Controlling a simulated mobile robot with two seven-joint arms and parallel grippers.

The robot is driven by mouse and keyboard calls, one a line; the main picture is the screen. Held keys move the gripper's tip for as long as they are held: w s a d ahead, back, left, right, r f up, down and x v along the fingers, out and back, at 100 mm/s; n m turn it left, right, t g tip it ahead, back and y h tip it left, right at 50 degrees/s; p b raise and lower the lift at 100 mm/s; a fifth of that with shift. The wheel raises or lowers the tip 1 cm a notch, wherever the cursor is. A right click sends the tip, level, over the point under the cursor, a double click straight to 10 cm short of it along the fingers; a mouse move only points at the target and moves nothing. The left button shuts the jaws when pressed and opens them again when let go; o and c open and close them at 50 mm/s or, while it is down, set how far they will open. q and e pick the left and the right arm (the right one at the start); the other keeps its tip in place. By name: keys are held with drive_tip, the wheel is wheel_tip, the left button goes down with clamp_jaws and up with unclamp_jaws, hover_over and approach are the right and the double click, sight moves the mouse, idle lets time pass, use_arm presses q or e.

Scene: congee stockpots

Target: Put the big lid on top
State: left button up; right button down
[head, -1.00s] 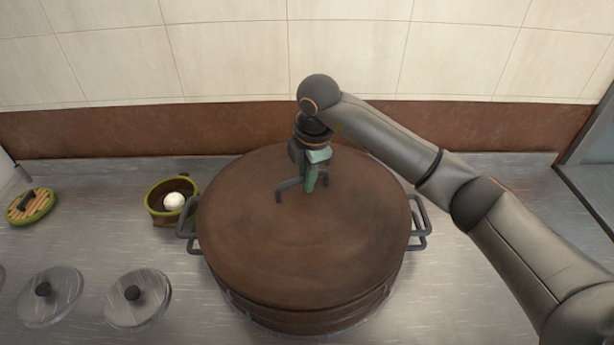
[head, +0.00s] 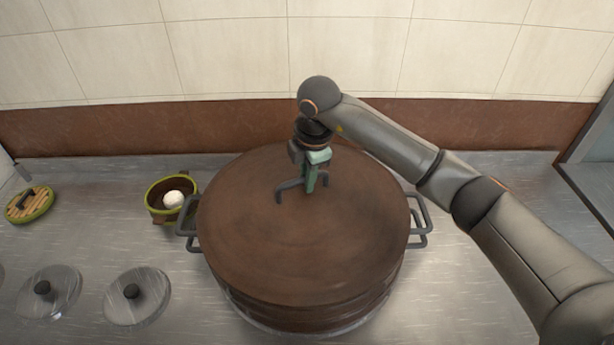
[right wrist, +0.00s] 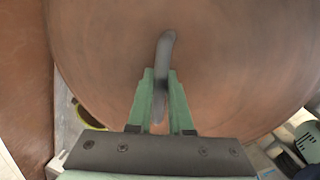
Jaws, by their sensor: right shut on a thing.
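The big brown lid (head: 300,245) is round and wide, with a thin grey handle (head: 287,187) on its top. It sits over the large pot (head: 305,312), whose grey side handles (head: 419,220) stick out left and right. Whether the lid rests fully on the rim I cannot tell. My right gripper (head: 310,185) is shut on the lid's handle; in the right wrist view its green fingers (right wrist: 160,100) stand on either side of the handle (right wrist: 163,62), above the lid (right wrist: 230,60). My left gripper is not in view.
A small green-rimmed pot (head: 158,206) with a white ball (head: 173,199) in it stands just left of the big pot. A bamboo lid (head: 30,205) and grey lids (head: 137,297) lie farther left. A tiled wall (head: 240,50) closes the back. The counter's right side is clear.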

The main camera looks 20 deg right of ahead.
sight(311, 196)
drive_tip(key=c, duration=1.1)
unclamp_jaws()
drive_tip(key=shift+f, duration=0.1)
wheel_tip(311, 196, up, 11)
drive_tip(key=s+p, duration=0.2)
drive_tip(key=p, duration=0.4)
drive_tip(key=shift+d+p, duration=0.15)
drive_tip(key=shift+p, duration=0.2)
drive_tip(key=shift+s+f, duration=0.1)
drive_tip(key=shift+s, duration=0.1)
